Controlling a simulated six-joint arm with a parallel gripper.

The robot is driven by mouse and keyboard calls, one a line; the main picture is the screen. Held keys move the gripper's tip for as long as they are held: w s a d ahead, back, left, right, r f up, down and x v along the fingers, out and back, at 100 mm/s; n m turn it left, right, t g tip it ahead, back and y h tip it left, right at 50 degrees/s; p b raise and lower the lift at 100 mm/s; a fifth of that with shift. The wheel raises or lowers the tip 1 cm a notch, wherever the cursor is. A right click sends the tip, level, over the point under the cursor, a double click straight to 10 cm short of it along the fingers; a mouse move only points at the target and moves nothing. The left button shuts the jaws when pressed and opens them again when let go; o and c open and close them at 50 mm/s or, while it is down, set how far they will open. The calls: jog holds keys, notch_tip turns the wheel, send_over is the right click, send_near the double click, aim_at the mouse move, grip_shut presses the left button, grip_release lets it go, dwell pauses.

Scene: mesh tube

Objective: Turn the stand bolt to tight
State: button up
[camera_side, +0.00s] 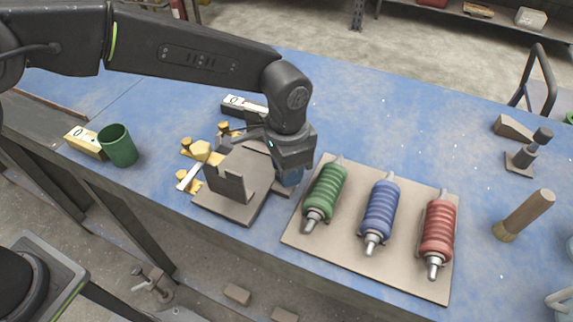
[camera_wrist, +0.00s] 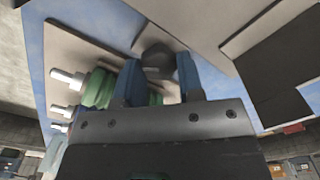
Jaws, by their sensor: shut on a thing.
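The grey-brown stand (camera_side: 236,178) sits on the blue bench, left of the shock absorber board. My gripper (camera_side: 288,180) points down at the stand's right side. In the wrist view, the two blue fingers of my gripper (camera_wrist: 160,82) are on either side of a dark faceted bolt head (camera_wrist: 158,56), which I take as the stand bolt, and are shut on it. In the side view the bolt is hidden behind my gripper. How far the bolt is turned cannot be told.
A tan board (camera_side: 350,262) with green (camera_side: 326,190), blue (camera_side: 380,210) and red (camera_side: 438,228) shock absorbers lies close on the right. Brass-coloured parts (camera_side: 201,151) crowd the stand's left. A green cup (camera_side: 118,146) stands at far left.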

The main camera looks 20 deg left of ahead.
jog(key=m, duration=0.6)
jog(key=shift+s, duration=0.1)
jog(key=shift+m, duration=0.3)
dwell(0.3)
jog(key=o, duration=0.9)
jog(key=shift+r, duration=0.1)
notch_tip(320, 180, up, 14)
jog(key=shift+f, duration=0.15)
